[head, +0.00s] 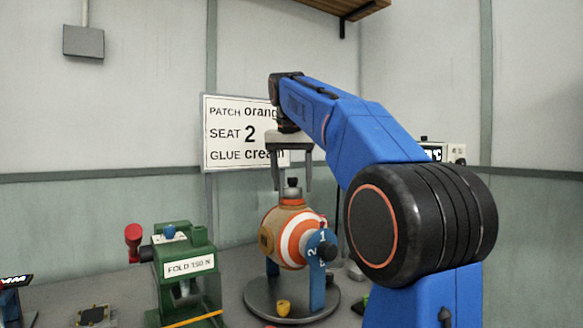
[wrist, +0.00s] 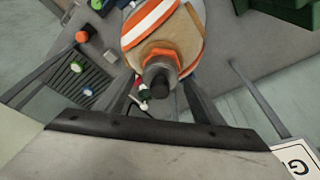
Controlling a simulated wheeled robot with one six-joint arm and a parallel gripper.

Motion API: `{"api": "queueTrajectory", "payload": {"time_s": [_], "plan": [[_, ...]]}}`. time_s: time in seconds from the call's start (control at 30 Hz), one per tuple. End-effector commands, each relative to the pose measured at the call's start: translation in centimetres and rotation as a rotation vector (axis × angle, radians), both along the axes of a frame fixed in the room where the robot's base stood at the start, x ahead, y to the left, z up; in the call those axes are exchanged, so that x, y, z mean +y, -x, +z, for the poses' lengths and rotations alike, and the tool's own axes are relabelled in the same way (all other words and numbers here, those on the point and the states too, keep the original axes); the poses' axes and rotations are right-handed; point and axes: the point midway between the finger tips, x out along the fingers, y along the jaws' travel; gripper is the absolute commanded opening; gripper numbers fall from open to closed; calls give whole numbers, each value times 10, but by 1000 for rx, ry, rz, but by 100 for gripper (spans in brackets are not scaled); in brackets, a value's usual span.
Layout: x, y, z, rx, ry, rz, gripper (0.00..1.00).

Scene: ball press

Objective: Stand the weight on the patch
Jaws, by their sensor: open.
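The ball (head: 290,238), striped orange and white, sits in a blue holder with a numbered dial. The dark weight (head: 292,190) stands upright on top of it. In the wrist view the weight (wrist: 158,82) rests over an orange patch (wrist: 163,54) on a tan area of the ball (wrist: 150,22). The weight covers part of the patch. My gripper (head: 292,187) is open, pointing down, with its fingers on either side of the weight's top. A gap shows between the fingers and the weight in the head view.
A sign (head: 226,150) hangs behind. Coloured pieces lie in a grey rack (wrist: 85,75).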

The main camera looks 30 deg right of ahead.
Motion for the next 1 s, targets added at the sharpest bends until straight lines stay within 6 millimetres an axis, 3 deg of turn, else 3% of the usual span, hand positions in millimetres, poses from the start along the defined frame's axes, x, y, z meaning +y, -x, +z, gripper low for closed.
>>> {"api": "queueTrajectory", "payload": {"time_s": [0.6, 1.0], "plan": [[18, 18, 93, -4, 1, 1, 62], [21, 23, 112, -5, 2, 1, 62]]}}
